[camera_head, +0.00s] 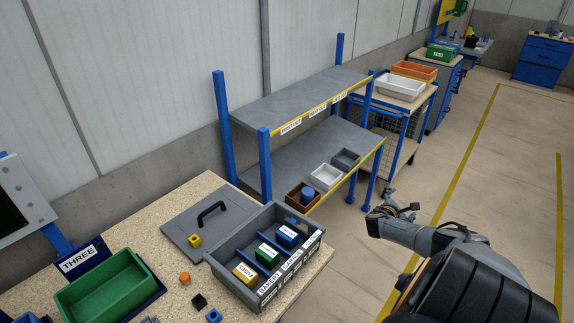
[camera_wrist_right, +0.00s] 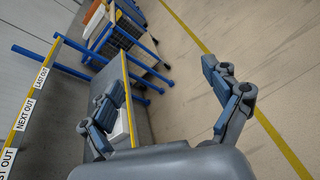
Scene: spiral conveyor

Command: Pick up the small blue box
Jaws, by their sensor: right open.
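A blue box with a white label (camera_head: 287,236) sits in the grey divided crate (camera_head: 235,286) on the speckled table, beside a green box (camera_head: 267,254) and a yellow box (camera_head: 245,273). A smaller blue piece (camera_head: 214,315) lies on the table at the bottom edge. Another blue piece (camera_head: 308,193) sits at a brown bin on the lower shelf. I cannot tell which is the one meant. My right gripper (camera_head: 394,208) is open and empty, right of the shelf and away from the blue pieces. Its spread fingers show in the right wrist view (camera_wrist_right: 168,105). My left gripper is out of view.
The grey shelf rack (camera_head: 285,103) with blue posts stands behind the table. White (camera_head: 325,177) and grey (camera_head: 346,159) bins sit on its lower shelf. A green bin (camera_head: 110,288) stands at the left. Floor on the right is clear.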

